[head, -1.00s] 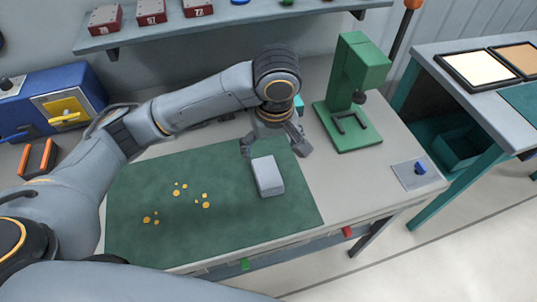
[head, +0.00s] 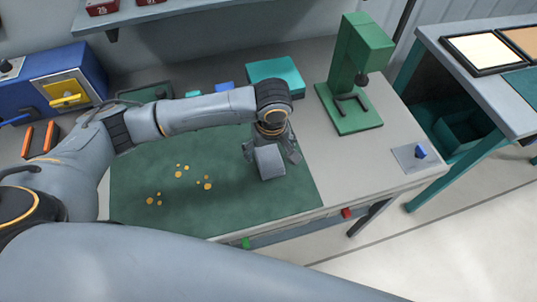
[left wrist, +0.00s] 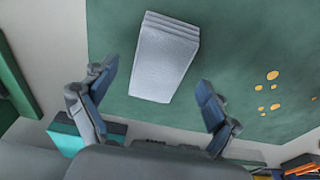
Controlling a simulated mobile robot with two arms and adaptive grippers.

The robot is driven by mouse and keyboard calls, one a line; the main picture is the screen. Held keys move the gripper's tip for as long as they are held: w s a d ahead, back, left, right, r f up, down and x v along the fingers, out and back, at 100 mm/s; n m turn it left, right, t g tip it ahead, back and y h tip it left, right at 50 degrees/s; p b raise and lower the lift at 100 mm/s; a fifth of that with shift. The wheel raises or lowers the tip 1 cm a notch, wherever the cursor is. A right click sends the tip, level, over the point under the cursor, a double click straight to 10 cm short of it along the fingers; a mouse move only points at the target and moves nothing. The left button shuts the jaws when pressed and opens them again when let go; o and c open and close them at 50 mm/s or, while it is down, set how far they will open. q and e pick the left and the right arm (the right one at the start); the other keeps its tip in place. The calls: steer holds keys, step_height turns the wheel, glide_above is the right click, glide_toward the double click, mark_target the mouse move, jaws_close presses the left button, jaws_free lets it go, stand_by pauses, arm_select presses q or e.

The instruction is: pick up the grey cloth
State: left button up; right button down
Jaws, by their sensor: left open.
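The grey cloth (head: 270,163) is a folded, block-like stack lying on the green mat (head: 225,213). My left gripper (head: 271,152) is open above and just behind it, its fingers to either side of the cloth's far end. In the left wrist view, the cloth (left wrist: 165,60) lies ahead of the open left gripper (left wrist: 157,78), with its layered folded edge at the top. The fingers look clear of it, and nothing is held. I cannot tell the exact height gap. My right gripper is not in view.
Orange bits (head: 179,174) lie on the mat left of the cloth. A teal box (head: 275,76) stands behind my wrist. A green press (head: 350,85) stands to the right. A blue machine (head: 60,82) is at the left. The mat in front of the cloth is clear.

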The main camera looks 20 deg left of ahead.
arm_select(q)
steer(key=shift+w+a+f, duration=0.1)
steer(key=shift+f, duration=0.95)
steer(key=c, duration=1.2)
steer(key=shift+r, duration=0.1)
steer(key=shift+c, duration=0.2)
